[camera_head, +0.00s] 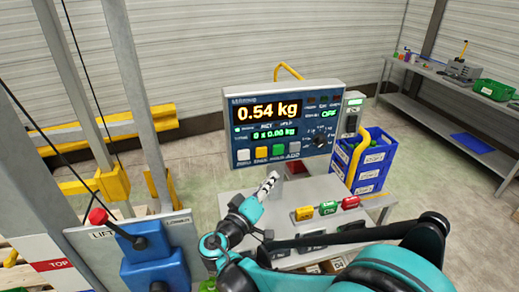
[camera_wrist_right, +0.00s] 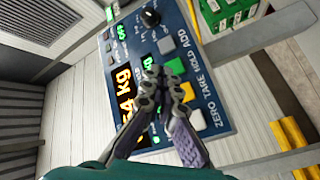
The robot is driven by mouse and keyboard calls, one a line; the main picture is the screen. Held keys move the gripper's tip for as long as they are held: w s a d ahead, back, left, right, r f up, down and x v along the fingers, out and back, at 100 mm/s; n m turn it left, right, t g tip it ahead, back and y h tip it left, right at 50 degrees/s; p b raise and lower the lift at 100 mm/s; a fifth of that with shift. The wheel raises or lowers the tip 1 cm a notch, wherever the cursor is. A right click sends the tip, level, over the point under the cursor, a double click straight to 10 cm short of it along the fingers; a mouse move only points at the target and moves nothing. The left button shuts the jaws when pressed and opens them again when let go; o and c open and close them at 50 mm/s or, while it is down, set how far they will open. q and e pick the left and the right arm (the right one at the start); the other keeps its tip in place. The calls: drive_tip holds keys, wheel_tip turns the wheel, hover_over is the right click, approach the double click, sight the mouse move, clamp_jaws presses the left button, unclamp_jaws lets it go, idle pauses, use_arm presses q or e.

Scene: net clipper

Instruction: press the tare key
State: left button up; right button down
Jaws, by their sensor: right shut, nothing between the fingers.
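The scale panel (camera_head: 314,118) is a dark blue box with a yellow display reading 0.54 kg and a smaller green line below it. Along its lower edge sit a white key (camera_head: 243,155), the yellow tare key (camera_head: 261,153), a green key (camera_head: 278,150) and a grey key. My right gripper (camera_head: 272,178) is shut and empty, below the panel's key row. In the right wrist view its fingertips (camera_wrist_right: 163,80) overlap the panel near the keys; contact cannot be told.
A grey bench (camera_head: 290,188) below the panel carries yellow, green and red blocks. Blue crates (camera_head: 372,165) stand to the right. A lift post with a red-knobbed control box (camera_head: 150,240) stands at left. A shelf table (camera_head: 440,80) is at the far right.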

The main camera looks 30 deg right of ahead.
drive_tip(key=b, duration=0.1)
approach(267, 152)
drive_tip(key=shift+s+d+x, duration=0.1)
drive_tip(key=shift+s+x, duration=0.05)
drive_tip(key=shift+x, duration=0.75)
drive_tip(key=shift+s+d+x, duration=0.1)
drive_tip(key=shift+s+x, duration=0.05)
drive_tip(key=shift+x, duration=0.7)
drive_tip(key=shift+s+d+x, duration=0.1)
drive_tip(key=shift+s+x, duration=0.05)
drive_tip(key=shift+x, duration=0.75)
drive_tip(key=shift+w, duration=0.1)
drive_tip(key=shift+w, duration=0.3)
drive_tip(key=shift+w+d, duration=0.15)
drive_tip(key=shift+w, duration=0.25)
drive_tip(key=shift+s, duration=0.85)
